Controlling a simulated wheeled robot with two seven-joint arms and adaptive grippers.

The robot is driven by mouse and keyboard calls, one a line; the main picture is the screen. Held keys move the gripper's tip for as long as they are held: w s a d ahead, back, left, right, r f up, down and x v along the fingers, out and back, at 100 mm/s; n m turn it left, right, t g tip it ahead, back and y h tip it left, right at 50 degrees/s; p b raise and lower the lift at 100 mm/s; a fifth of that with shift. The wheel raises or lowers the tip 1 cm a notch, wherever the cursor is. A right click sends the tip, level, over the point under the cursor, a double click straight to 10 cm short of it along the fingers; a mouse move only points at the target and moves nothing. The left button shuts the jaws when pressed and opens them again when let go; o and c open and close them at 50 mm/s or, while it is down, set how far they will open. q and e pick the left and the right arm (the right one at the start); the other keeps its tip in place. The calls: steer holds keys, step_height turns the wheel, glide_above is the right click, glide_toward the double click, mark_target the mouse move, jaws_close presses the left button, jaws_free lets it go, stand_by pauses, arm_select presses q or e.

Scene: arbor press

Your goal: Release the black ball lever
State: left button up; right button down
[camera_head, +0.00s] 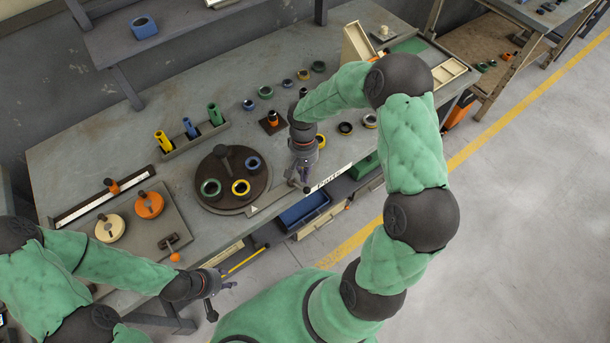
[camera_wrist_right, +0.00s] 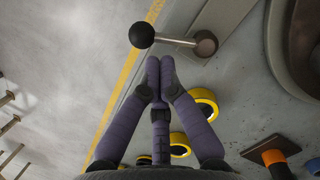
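The black ball lever shows in the right wrist view as a black ball (camera_wrist_right: 142,35) on a short metal rod that runs right to a round pivot. In the head view the black ball (camera_head: 307,190) is at the table's front edge, just below my right gripper (camera_head: 303,175). In the right wrist view my right gripper's fingertips (camera_wrist_right: 160,66) are together, with nothing seen between them. The rod lies just beyond the tips, with a small apparent gap. My left gripper (camera_head: 226,298) has its fingers spread, empty, off the table's front edge.
A round dark turntable (camera_head: 225,198) with coloured rings stands left of my right gripper. Several rings lie on the table (camera_head: 85,155) behind it. An orange ball lever (camera_head: 175,257) is near my left gripper. A blue bin (camera_head: 305,210) sits below the front edge.

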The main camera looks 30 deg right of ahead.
steer(key=v, duration=1.1)
steer(key=shift+r, duration=0.3)
arm_select(q)
steer(key=shift+s, duration=0.15)
arm_select(e)
steer(key=shift+f, duration=0.1)
